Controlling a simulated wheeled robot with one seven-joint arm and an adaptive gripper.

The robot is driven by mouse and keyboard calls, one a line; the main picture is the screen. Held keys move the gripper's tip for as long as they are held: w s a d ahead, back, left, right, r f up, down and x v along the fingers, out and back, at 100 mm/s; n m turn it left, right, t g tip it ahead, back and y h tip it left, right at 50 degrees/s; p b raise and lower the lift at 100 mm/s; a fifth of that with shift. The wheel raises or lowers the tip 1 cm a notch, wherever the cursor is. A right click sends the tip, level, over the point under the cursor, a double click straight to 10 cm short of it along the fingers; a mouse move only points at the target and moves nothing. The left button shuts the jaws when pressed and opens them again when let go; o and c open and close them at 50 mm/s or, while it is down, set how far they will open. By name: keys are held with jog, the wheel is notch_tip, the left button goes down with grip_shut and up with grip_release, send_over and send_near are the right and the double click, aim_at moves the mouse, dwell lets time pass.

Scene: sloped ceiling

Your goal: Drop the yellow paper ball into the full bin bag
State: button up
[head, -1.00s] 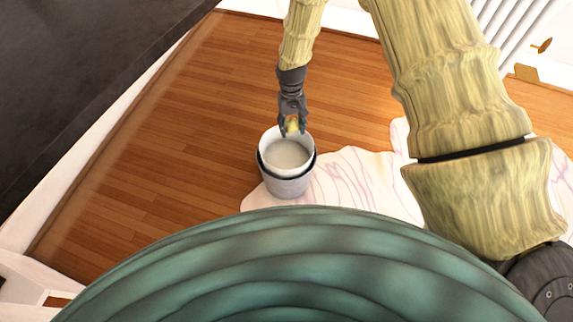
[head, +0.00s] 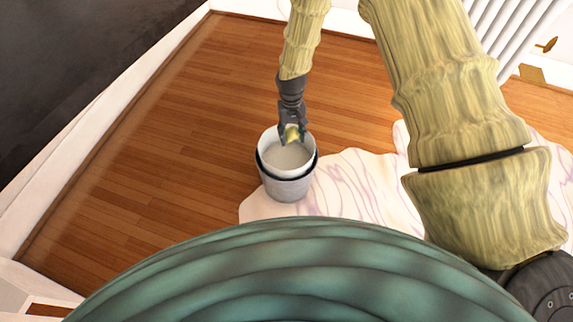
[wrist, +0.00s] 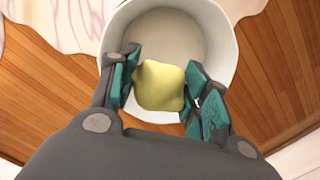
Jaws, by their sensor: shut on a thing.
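My gripper (head: 292,137) is shut on the yellow paper ball (wrist: 161,86), which sits between its teal finger pads in the wrist view. The ball also shows as a small yellow spot in the head view (head: 292,134). In the head view the gripper and ball are over the far part of the mouth of a grey-white bin (head: 287,188) with a dark band below its rim. In the wrist view the bin's pale round opening (wrist: 215,20) lies behind the ball. Its inside looks pale and smooth. I cannot make out a separate bag in it.
The bin stands at the edge of a white rug with purple veins (head: 350,190). The wooden floor (head: 170,150) to the left is clear. A white radiator (head: 512,30) is at the upper right, and a dark surface (head: 80,70) is at the upper left.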

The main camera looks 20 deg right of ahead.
jog(key=o, duration=0.9)
jog(key=shift+c, duration=0.2)
jog(key=r, duration=0.4)
jog(key=w+r, duration=0.1)
jog(key=r, duration=0.7)
jog(key=shift+w, duration=0.25)
jog(key=shift+d, duration=0.1)
